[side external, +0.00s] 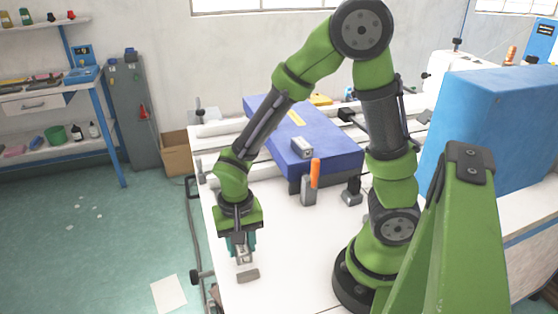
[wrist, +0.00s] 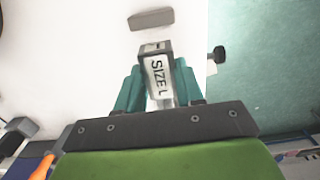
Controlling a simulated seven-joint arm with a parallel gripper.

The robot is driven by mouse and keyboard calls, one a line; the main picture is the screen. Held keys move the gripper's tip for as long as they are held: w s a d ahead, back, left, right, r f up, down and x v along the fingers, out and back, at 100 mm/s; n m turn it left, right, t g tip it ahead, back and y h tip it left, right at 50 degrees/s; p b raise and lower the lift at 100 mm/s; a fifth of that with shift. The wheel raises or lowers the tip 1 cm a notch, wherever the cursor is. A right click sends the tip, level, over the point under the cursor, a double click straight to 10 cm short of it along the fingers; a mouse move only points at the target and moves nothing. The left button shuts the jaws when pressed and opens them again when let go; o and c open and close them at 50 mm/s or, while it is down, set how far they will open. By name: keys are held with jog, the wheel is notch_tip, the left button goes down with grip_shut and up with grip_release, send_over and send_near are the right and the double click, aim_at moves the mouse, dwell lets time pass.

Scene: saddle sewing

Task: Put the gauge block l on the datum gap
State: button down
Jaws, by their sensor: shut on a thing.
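My gripper (side external: 240,246) has teal fingers and is shut on a grey block with a white label reading "SIZE L", the gauge block l (wrist: 157,78). The block also shows between the fingers in the side view (side external: 242,254). The gripper (wrist: 152,92) points down over the front left of the white table. A flat grey bar (wrist: 152,18) lies on the table just beyond the held block; it also shows below the gripper in the side view (side external: 248,275). I cannot tell for sure which part is the datum gap.
A grey labelled block (side external: 302,148) sits on the blue machine bed (side external: 340,160). An orange-handled tool (side external: 315,173) stands in a grey holder (side external: 308,191), with a small dark fixture (side external: 352,191) to its right. A black knob (side external: 196,276) sticks out past the table's left edge.

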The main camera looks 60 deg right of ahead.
jog(key=shift+f, duration=1.2)
jog(key=shift+f, duration=0.15)
jog(key=c, duration=0.7)
grip_release()
jog(key=s+d+r+n+t, duration=0.1)
jog(key=r+t, duration=0.1)
jog(key=r, duration=0.6)
jog(key=s+d+r+n+t+y, duration=0.1)
jog(key=s+r+n+t, duration=0.1)
jog(key=r, duration=0.5)
jog(key=s+d+r+n+t+y, duration=0.1)
jog(key=r+n+t, duration=0.1)
jog(key=r, duration=0.6)
jog(key=shift+s+d+r+t, duration=0.15)
jog(key=shift+s+r+t, duration=0.2)
jog(key=shift+t, duration=0.25)
jog(key=shift+w, duration=0.1)
